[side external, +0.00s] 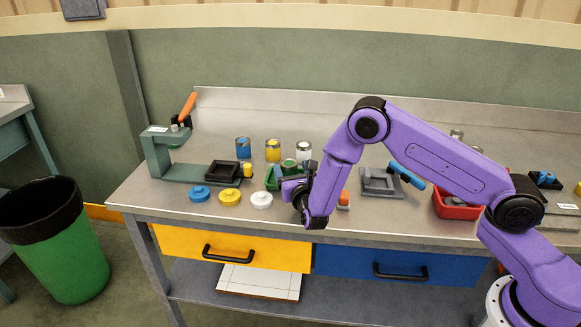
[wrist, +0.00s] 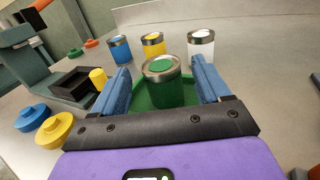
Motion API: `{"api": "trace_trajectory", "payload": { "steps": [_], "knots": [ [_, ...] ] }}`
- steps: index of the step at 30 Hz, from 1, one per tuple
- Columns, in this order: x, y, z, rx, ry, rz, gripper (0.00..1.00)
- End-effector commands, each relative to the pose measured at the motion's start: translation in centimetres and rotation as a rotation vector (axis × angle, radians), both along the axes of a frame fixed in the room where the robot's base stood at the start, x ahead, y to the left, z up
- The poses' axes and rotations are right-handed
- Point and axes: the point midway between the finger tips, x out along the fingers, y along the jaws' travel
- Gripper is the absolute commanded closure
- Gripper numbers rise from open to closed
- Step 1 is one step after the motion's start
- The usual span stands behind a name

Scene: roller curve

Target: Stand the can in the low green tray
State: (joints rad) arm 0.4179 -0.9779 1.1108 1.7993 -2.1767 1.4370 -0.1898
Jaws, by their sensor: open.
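A green can (wrist: 163,88) with a metal rim stands upright between my two blue fingers in the wrist view. The low green tray (wrist: 195,112) shows around its base, and the can appears to stand inside it. My gripper (wrist: 163,75) is open, with a finger on each side of the can and a gap visible at the sides. In the side view the green can (side external: 289,167) and green tray (side external: 271,179) are partly hidden by my gripper (side external: 287,183).
Blue (side external: 243,148), yellow (side external: 273,150) and white (side external: 303,151) cans stand in a row behind. Blue (side external: 199,193), yellow (side external: 230,197) and white (side external: 262,200) lids lie in front. A green press (side external: 157,155) stands left; a grey fixture (side external: 380,183) and red bin (side external: 455,208) are right.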

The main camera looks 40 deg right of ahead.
Motion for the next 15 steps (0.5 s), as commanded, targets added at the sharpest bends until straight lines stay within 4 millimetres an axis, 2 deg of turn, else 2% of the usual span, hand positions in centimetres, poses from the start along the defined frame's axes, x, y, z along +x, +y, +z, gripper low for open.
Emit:
{"api": "trace_trajectory", "payload": {
  "steps": [9, 15],
  "knots": [
    [-5.9, 2.6, 0.0, -0.002, 0.001, 0.005, 0.24],
    [-8.2, 3.5, 0.0, -0.002, 0.001, 0.002, 0.24]
  ]
}}
